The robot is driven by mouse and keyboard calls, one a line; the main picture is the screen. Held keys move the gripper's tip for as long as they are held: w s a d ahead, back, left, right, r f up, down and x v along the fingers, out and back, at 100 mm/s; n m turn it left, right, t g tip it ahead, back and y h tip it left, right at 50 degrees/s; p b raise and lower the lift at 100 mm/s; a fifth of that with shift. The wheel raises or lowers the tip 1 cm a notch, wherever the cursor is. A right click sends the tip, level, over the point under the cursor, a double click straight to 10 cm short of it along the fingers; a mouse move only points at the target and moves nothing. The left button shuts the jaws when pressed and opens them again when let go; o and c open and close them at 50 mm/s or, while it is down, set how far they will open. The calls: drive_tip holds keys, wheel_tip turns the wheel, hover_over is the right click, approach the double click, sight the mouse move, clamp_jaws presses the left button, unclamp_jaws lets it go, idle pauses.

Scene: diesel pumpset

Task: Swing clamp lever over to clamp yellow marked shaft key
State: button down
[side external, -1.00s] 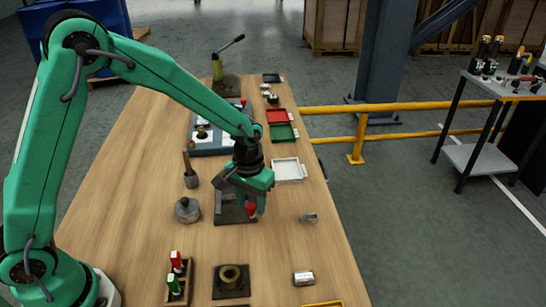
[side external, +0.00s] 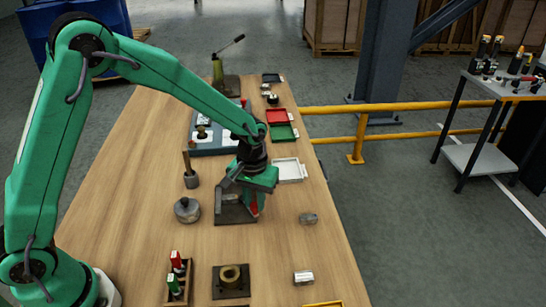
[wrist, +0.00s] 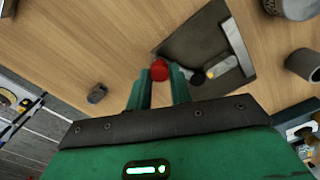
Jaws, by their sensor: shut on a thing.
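The clamp fixture (side external: 233,212) is a dark metal plate with an upright wall, on the bench below my gripper. It shows in the wrist view (wrist: 205,38) right of my jaws. A small part with a yellow mark (wrist: 211,73) lies against the wall, beside a black round piece (wrist: 198,77). The clamp lever's red knob (wrist: 159,70) is between my fingertips. My gripper (wrist: 159,82) is shut on it; it also shows in the side view (side external: 252,203). The lever's arm is mostly hidden, so I cannot tell whether it touches the yellow-marked key.
A round lidded metal pot (side external: 187,210) and a wooden-handled tool (side external: 190,172) stand left of the fixture. A white tray (side external: 289,170) is behind it at right. A small metal part (side external: 308,218) lies right.

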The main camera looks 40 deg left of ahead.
drive_tip(key=w+n, duration=0.2)
drive_tip(key=n, duration=0.1)
drive_tip(key=shift+d, duration=0.2)
drive_tip(key=n, duration=0.1)
drive_tip(key=w+n, duration=0.1)
drive_tip(key=n, duration=0.1)
drive_tip(key=shift+w, duration=0.25)
drive_tip(key=n, duration=0.1)
drive_tip(key=w+n, duration=0.1)
drive_tip(key=shift+w+a+n, duration=0.2)
drive_tip(key=shift+a+n, duration=0.1)
drive_tip(key=shift+n, duration=0.1)
drive_tip(key=shift+w+a+r+n, duration=0.1)
drive_tip(key=shift+w+a+n, duration=0.25)
drive_tip(key=shift+n, duration=0.45)
drive_tip(key=shift+w+a+n, duration=0.1)
drive_tip(key=shift+w+n, duration=0.3)
drive_tip(key=shift+n, duration=0.4)
drive_tip(key=c, duration=1.3)
unclamp_jaws()
drive_tip(key=shift+o, duration=0.2)
